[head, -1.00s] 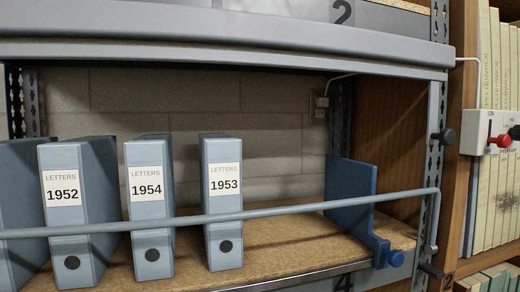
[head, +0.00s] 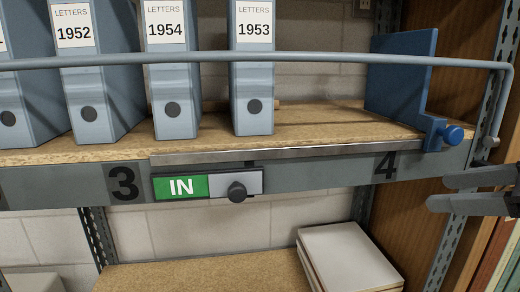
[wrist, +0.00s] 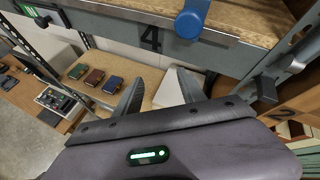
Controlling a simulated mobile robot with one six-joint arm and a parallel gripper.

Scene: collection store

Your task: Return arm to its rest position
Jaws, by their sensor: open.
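My gripper (head: 440,191) is at the right edge of the head view, in front of the shelf upright and just below the right end of the rail. Its two dark fingers point left and stand apart, with nothing visible between them. In the wrist view my gripper (wrist: 161,82) is open below the shelf edge marked 4, with a white stack (wrist: 176,88) beyond the fingers. The rest of the arm is out of the head view.
Grey-blue binders 1952 (head: 88,100), 1954 (head: 171,95) and 1953 (head: 252,90) stand behind a rail (head: 330,57). A blue bookend (head: 400,75) with a knob is right of them. A sliding IN sign (head: 207,186) is on the shelf edge.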

